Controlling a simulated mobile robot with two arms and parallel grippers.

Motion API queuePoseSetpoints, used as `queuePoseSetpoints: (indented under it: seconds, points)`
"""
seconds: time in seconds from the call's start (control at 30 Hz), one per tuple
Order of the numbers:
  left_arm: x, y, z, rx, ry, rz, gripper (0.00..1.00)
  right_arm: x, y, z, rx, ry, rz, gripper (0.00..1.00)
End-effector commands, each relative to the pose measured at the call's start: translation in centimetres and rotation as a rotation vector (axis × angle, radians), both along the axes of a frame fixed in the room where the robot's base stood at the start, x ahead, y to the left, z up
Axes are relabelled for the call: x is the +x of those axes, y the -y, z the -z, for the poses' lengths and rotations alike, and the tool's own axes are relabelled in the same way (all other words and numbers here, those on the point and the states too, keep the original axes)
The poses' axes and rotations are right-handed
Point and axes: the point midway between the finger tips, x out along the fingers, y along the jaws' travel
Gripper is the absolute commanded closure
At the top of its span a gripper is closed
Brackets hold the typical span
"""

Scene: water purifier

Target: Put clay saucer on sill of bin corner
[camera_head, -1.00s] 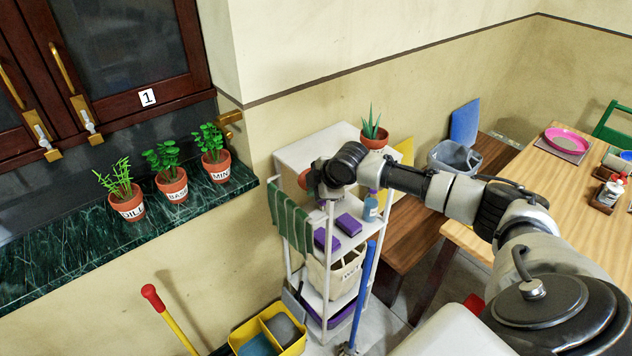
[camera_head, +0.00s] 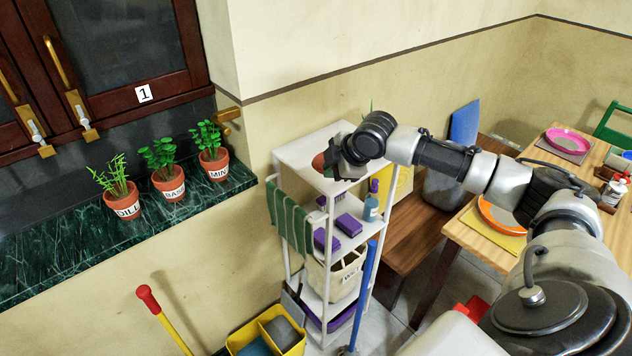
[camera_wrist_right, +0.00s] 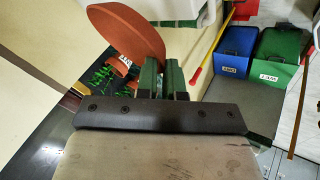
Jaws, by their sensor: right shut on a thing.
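The clay saucer (camera_wrist_right: 128,38) is a terracotta disc, tilted on edge in the wrist view. My right gripper (camera_wrist_right: 165,80) is shut on its rim with green fingers. In the head view the saucer (camera_head: 319,162) is a small reddish patch at my right gripper (camera_head: 334,166), above the white shelf unit. The dark green marble sill (camera_head: 60,243) runs below the cabinet at the left, apart from the saucer. My left gripper is not in view.
Potted dill (camera_head: 124,202), basil (camera_head: 168,184) and mint (camera_head: 214,164) stand along the sill; its front left is bare. The white shelf (camera_head: 315,145) holds a towel and cleaning things. A blue bin (camera_wrist_right: 232,50) and a green bin (camera_wrist_right: 275,58) show in the wrist view.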

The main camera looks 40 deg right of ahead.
Motion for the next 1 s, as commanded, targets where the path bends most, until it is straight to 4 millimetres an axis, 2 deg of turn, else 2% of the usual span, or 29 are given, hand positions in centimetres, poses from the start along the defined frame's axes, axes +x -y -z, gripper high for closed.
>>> queuePoseSetpoints:
  seconds: [0.1,0.3,0.5,0.7,0.77,0.87,1.0]
  points:
    - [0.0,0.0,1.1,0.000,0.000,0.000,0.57,-2.4,1.4,-1.3,-0.007,0.000,0.001,1.00]
    - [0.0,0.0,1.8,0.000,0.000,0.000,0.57,-5.0,2.7,-3.2,-0.003,-0.001,0.001,1.00]
    - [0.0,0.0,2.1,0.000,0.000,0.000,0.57,-6.1,3.3,-4.1,0.000,0.001,-0.001,1.00]
    - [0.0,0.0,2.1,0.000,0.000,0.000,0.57,-6.3,3.2,-4.2,0.001,0.000,-0.002,1.00]
    - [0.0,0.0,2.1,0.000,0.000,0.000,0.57,-6.3,2.8,-3.8,0.002,-0.002,-0.006,1.00]
    - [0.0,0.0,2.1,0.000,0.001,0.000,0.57,-6.6,1.1,-2.2,0.004,-0.003,-0.020,1.00]
    - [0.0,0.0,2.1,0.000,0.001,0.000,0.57,-7.4,-3.6,1.4,0.010,-0.004,-0.039,1.00]
